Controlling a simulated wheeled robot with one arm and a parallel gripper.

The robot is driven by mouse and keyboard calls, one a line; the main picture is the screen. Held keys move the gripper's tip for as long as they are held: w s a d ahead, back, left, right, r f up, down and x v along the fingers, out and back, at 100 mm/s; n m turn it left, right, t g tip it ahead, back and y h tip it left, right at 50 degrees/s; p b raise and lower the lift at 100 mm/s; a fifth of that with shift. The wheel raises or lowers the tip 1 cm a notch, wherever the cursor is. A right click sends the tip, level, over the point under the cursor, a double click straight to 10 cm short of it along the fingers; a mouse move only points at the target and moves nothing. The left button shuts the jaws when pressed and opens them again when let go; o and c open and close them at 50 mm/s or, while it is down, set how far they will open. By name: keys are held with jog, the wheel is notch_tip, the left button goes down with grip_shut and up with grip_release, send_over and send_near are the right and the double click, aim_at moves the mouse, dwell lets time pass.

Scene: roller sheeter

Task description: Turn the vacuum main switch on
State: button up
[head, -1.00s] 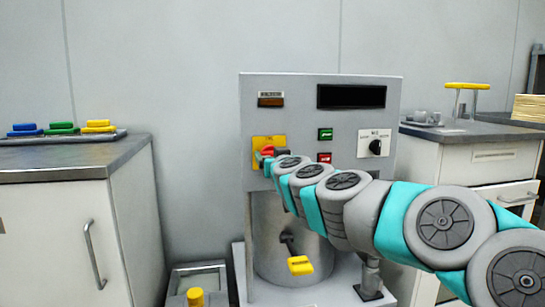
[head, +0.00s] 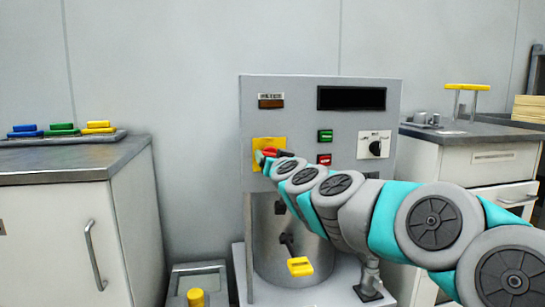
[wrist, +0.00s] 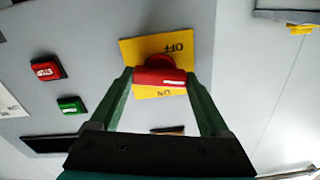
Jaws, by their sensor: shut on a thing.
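The vacuum main switch is a red rotary handle (head: 270,152) on a yellow plate (head: 258,144) at the left of the machine's grey control panel (head: 290,88). In the wrist view, the red handle (wrist: 160,76) lies between my gripper's (wrist: 159,77) two green fingers, which press on its two ends. The yellow plate (wrist: 180,45) reads OFF above the handle and ON below it, both upside down in that view. In the head view, my gripper (head: 266,159) is at the switch and partly hides it.
A green button (head: 325,135) and a red button (head: 324,159) sit right of the switch, with a black selector knob (head: 376,148) farther right. A dark display (head: 351,97) is above. A yellow-ended lever (head: 300,266) projects below. Cabinets flank the machine.

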jog(key=shift+f+m, duration=0.2)
jog(key=shift+m, duration=7.4)
jog(key=o, duration=1.2)
jog(key=shift+d, duration=0.1)
jog(key=v, duration=0.7)
jog(key=shift+s+d+r, duration=0.1)
jog(key=shift+s, duration=0.25)
